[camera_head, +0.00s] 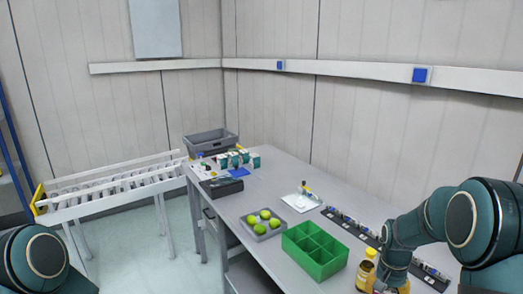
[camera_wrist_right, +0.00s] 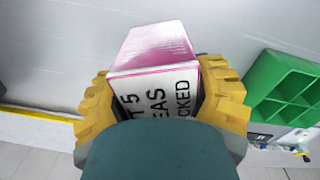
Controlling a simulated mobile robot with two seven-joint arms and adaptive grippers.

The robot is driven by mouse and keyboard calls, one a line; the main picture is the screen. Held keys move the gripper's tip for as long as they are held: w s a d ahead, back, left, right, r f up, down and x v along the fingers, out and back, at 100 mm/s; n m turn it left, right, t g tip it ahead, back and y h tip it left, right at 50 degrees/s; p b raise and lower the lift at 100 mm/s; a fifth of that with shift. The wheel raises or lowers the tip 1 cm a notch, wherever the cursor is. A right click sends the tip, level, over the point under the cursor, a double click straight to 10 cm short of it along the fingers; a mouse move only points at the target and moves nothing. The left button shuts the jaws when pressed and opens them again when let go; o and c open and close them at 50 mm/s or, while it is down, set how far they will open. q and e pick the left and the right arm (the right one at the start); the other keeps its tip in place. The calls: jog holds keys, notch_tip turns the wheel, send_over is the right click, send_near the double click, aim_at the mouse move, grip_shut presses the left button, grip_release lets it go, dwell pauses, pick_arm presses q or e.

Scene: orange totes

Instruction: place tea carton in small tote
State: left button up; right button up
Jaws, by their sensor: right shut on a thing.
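The tea carton (camera_wrist_right: 155,60) is a white box with a pink edge and black lettering. It fills the middle of the right wrist view, between the yellow fingers of my right gripper (camera_wrist_right: 163,98), which is shut on it. In the head view my right gripper (camera_head: 386,283) is at the bottom right, beside the table's near part; the carton cannot be made out there. A grey open tote (camera_head: 210,141) stands at the table's far end; I cannot tell whether it is the small tote. My left arm shows at the lower left, its gripper out of frame.
A green divided crate (camera_head: 315,251) and a grey tray (camera_head: 262,227) with green round fruit stand on the table (camera_head: 262,192). Small boxes (camera_head: 237,158) and a black case (camera_head: 221,187) lie farther back. A white roller conveyor (camera_head: 112,187) is at left.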

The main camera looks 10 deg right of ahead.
jog(key=s+a+f+n+b, duration=0.2)
jog(key=a+f, duration=0.4)
jog(key=a, duration=0.4)
jog(key=s+a+f+n+b, duration=0.3)
jog(key=a+f+n, duration=0.3)
jog(key=a, duration=0.4)
jog(key=shift+s+b, duration=0.3)
jog(key=shift+s, duration=0.45)
